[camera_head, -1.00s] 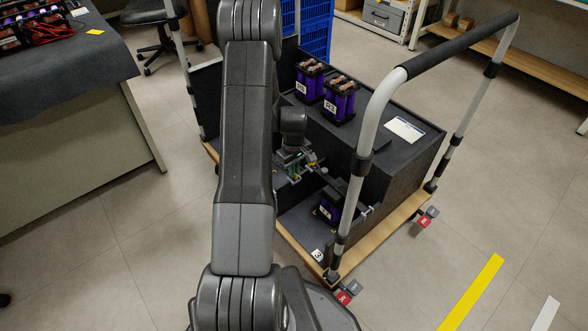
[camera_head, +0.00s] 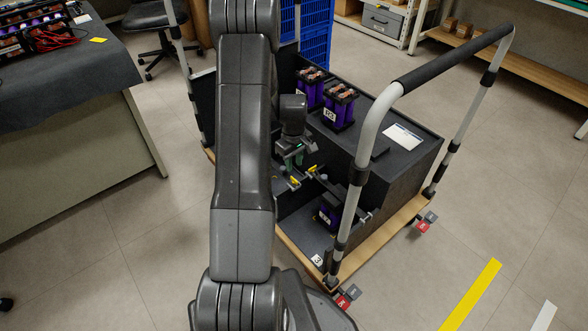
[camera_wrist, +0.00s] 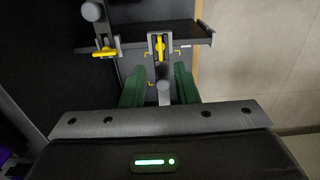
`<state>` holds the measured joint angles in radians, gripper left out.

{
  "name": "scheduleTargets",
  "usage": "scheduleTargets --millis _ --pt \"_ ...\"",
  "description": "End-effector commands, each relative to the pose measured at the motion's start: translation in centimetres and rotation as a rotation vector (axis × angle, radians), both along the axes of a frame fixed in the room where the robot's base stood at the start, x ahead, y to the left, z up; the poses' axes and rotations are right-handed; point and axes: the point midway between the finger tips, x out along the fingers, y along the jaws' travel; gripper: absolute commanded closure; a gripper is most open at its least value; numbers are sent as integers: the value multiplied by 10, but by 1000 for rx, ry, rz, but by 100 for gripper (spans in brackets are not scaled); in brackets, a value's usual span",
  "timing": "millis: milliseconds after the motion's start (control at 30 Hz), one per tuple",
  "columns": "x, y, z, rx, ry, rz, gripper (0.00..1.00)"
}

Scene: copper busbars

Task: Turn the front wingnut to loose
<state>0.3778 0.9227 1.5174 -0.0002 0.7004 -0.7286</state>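Two yellow wingnuts show on the dark clamp hardware inside the cart. In the wrist view, one wingnut (camera_wrist: 159,46) lies ahead of the fingers with its wings pointing along the view, and yellow corner marks surround it. The other wingnut (camera_wrist: 105,52) is to the left, its wings crosswise. In the head view they appear as a nearer wingnut (camera_head: 295,182) and a farther one (camera_head: 311,170); I cannot tell for sure which view's wingnut matches which. My gripper (camera_wrist: 160,78) is open, its green fingers apart, with a grey post between them. It also shows in the head view (camera_head: 290,158), touching neither wingnut visibly.
A purple battery pack (camera_head: 328,213) sits low in the cart bay. Two more packs (camera_head: 311,88) (camera_head: 339,107) and a white card (camera_head: 402,134) are on the raised top. The cart's handle (camera_head: 455,55) rises at the right. A blue crate (camera_head: 316,36) stands behind.

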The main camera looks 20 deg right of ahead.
Motion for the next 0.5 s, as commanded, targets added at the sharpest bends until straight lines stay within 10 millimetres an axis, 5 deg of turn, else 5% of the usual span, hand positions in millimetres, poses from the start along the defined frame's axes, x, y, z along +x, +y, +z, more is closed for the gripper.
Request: scheduleTargets --millis 200,500 --pt "0 0 49 -1 -3 0 73" --pt "0 0 69 0 0 1 73"
